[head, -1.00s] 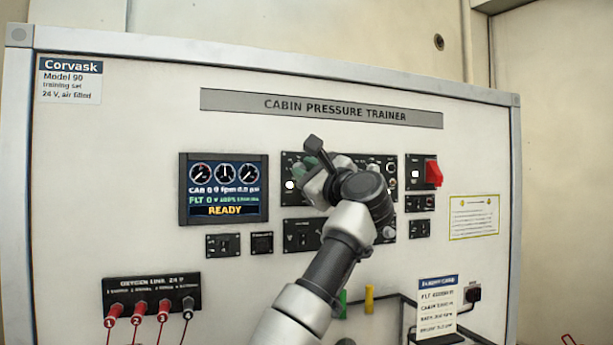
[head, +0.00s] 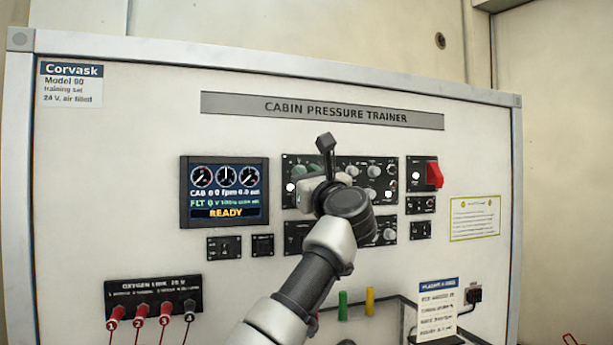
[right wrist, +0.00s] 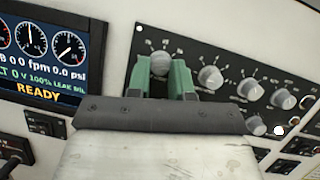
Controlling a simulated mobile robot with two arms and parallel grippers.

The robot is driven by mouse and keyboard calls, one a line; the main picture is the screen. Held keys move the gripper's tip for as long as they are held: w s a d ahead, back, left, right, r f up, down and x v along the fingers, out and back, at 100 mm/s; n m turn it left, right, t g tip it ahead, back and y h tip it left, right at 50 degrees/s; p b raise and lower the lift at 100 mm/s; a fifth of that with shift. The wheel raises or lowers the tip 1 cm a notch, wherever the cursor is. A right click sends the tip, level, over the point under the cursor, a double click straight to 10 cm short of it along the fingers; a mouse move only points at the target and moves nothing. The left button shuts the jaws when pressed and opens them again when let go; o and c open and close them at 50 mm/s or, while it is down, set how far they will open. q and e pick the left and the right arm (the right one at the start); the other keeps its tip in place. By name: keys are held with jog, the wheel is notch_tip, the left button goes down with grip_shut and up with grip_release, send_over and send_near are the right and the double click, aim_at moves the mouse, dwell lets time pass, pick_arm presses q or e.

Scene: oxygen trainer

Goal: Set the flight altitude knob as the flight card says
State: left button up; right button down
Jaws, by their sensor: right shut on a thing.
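My right gripper (head: 313,173) is at the upper left of the black knob panel (head: 350,162). In the right wrist view its green fingers (right wrist: 160,76) are shut on a grey round knob (right wrist: 160,62), one on each side. The knob's label is too small to read, and the gripper partly hides its scale. The flight card (head: 438,306), white with a blue header, stands at the lower right; its lines are blurred. The display (head: 224,191) shows READY and a FLT line that seems to read 0. My left gripper is out of view.
More grey knobs (right wrist: 211,77) sit close to the right of the held one. A red switch (head: 434,176) is further right. Red plugs with cables (head: 141,312) are at the lower left.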

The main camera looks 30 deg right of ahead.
jog(key=shift+w+f, duration=0.1)
jog(key=shift+f, duration=0.15)
jog(key=c, duration=1)
grip_release()
jog(key=shift+r, duration=0.2)
jog(key=b+v, duration=0.5)
jog(key=v, duration=0.6)
jog(key=shift+b, duration=0.3)
